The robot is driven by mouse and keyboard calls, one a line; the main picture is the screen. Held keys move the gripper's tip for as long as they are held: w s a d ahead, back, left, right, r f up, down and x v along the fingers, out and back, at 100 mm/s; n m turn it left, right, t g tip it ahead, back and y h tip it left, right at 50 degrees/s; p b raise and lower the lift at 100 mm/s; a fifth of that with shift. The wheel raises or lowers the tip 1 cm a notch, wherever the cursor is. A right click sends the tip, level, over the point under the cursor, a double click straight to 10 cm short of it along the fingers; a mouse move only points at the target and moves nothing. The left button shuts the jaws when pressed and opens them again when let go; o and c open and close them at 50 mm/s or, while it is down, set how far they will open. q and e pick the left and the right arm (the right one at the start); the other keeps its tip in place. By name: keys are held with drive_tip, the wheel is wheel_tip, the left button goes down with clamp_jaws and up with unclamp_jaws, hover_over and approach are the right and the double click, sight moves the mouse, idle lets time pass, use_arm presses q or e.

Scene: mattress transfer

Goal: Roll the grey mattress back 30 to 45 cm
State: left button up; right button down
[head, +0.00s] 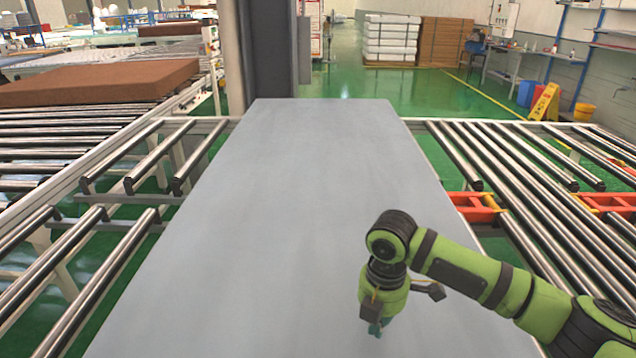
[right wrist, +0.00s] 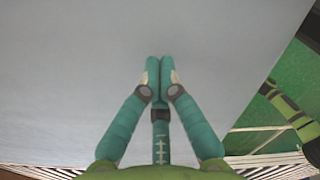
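The grey mattress (head: 290,200) lies flat and long across the roller conveyor, running from the near edge of the head view to a dark column at the far end. Its surface also fills most of the right wrist view (right wrist: 70,80). My right gripper (head: 375,330) points down over the near right part of the mattress. In the right wrist view its teal fingers (right wrist: 160,68) are drawn together with nothing visible between them. I cannot tell whether the fingertips touch the mattress. My left gripper is not in view.
Metal rollers (head: 540,185) run along the right, with orange brackets (head: 474,205) between them. More rollers (head: 110,265) lie on the left. A brown slab (head: 100,82) rests on the rollers at the far left. A dark column (head: 268,55) stands beyond the mattress's far end.

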sight(348, 341)
drive_tip(key=shift+f, duration=0.1)
drive_tip(key=shift+f+b, duration=0.3)
drive_tip(key=shift+f, duration=1)
drive_tip(key=shift+a+r, duration=0.15)
drive_tip(key=shift+a, duration=0.35)
drive_tip(key=shift+a+p, duration=0.8)
drive_tip(key=shift+a, duration=1.25)
